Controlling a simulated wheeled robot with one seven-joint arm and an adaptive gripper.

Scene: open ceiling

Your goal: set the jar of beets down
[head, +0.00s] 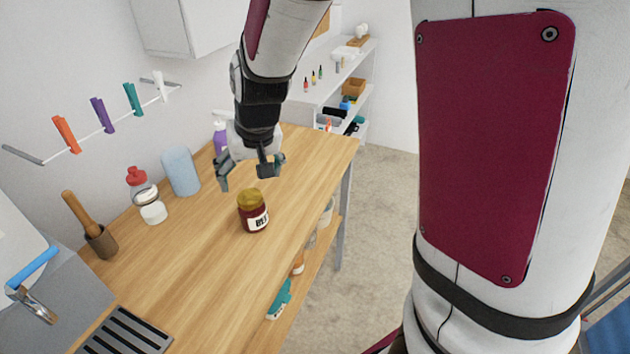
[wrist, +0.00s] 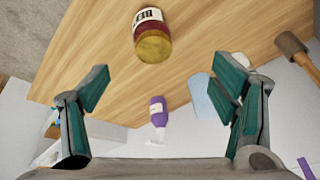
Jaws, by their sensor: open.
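The jar of beets (head: 254,214) stands upright on the wooden table (head: 190,270), with dark red contents, a yellow-brown lid and a white label. My gripper (head: 250,174) is above and behind the jar in the head view, its fingers spread and empty. In the wrist view the jar (wrist: 150,38) lies beyond the fingertips, near the top middle. My open gripper (wrist: 165,92) has nothing between its fingers there, and it is apart from the jar.
The wood around the jar is clear.

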